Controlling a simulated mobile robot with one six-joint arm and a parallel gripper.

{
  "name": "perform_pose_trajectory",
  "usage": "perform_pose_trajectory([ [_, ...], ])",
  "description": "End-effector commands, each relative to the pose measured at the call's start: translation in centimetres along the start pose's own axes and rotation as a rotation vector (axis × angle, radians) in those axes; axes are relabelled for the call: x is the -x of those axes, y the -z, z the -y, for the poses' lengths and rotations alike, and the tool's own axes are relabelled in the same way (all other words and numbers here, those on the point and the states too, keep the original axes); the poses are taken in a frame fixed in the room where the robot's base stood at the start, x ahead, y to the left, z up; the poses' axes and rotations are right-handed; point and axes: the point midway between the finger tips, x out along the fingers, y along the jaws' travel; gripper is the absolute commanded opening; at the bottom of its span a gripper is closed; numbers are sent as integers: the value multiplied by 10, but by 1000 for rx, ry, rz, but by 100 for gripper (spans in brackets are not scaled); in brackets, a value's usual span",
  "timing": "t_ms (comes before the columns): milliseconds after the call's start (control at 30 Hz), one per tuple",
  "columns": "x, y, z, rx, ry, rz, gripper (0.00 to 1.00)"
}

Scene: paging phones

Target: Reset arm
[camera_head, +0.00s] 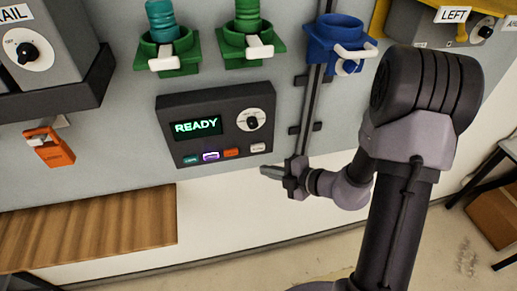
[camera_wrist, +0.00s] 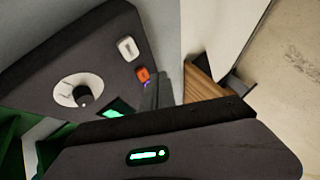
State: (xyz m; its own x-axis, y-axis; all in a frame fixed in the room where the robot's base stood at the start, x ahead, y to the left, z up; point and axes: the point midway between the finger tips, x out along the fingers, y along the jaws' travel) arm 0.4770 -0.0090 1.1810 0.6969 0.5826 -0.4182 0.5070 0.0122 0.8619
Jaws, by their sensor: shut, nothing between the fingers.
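My gripper (camera_head: 271,172) is at the end of my arm, just below and right of the dark control panel (camera_head: 168,110) in the head view. Its fingers are shut and hold nothing. My arm comes in from the lower right and bends at a large joint on the right. The panel's screen reads READY, with a dial at its right and a row of coloured buttons below. The wrist view shows the panel (camera_wrist: 105,50) close up and tilted, with its dial, a white button and an orange button. Part of its screen is hidden behind my gripper (camera_wrist: 155,95).
Green sockets (camera_head: 168,62) and a blue socket (camera_head: 335,40) with levers are on the wall above. An orange tag (camera_head: 48,147) hangs at left. A wooden surface (camera_head: 90,232) is at lower left. A cardboard box (camera_head: 495,215) stands at right. The floor below is mostly clear.

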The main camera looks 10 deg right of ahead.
Motion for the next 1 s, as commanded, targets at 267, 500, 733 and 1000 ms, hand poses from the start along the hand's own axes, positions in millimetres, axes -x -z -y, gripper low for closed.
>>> perform_pose_trajectory([
  [267, -1, 3, 0, 28, 3, -9, 0],
  [500, 6, 125, 34, 1312, 76, -419, 0],
  [733, 74, 161, 131, -2909, -104, 941, 0],
  [1000, 112, 142, 139, -2116, -139, 785, 0],
])
